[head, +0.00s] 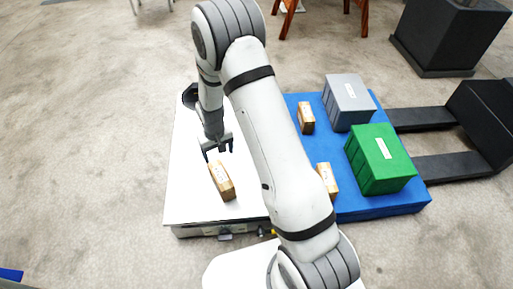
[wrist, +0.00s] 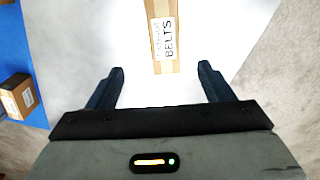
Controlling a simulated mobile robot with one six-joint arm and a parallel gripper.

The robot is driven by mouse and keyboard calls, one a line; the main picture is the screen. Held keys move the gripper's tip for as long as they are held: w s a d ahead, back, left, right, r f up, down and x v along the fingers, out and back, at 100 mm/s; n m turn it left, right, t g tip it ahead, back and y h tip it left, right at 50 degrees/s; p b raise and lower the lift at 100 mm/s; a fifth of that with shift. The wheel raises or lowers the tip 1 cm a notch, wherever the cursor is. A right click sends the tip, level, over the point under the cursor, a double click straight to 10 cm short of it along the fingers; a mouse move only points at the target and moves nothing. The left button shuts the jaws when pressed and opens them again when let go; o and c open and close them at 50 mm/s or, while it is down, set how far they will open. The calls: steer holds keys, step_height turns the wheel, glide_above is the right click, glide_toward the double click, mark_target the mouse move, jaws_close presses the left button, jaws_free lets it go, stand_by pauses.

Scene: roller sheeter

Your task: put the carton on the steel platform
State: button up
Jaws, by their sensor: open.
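A brown carton (head: 222,181) with a white label rests on the pale, bright platform (head: 190,205), which looks like the steel platform. In the wrist view the carton (wrist: 163,50), its label reading "BELTS", lies beyond the fingertips, centred between their lines. My gripper (head: 218,152) is open and empty, close to the carton's far end in the head view. In the wrist view both fingers of my gripper (wrist: 160,80) show apart, with bare platform between them. No contact with the carton shows.
A blue platform (head: 345,207) adjoins on the right. It bears two small cartons (head: 306,117) (head: 327,180), a grey crate (head: 348,103) and a green crate (head: 380,160). Black forks (head: 425,118) lie further right. My arm crosses over the boundary between the platforms. Open floor lies left.

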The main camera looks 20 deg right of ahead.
steer(key=s+d+r+m, duration=0.1)
steer(key=s+d+r, duration=0.25)
steer(key=r, duration=0.55)
steer(key=s+d+r, duration=0.3)
steer(key=s+r, duration=0.2)
steer(key=r, duration=0.5)
steer(key=s+d+r, duration=0.2)
steer(key=s+r, duration=0.2)
steer(key=s, duration=0.3)
steer(key=s+d+r+m+t, duration=0.1)
steer(key=s+r, duration=0.4)
steer(key=s, duration=0.3)
steer(key=shift+d, duration=0.35)
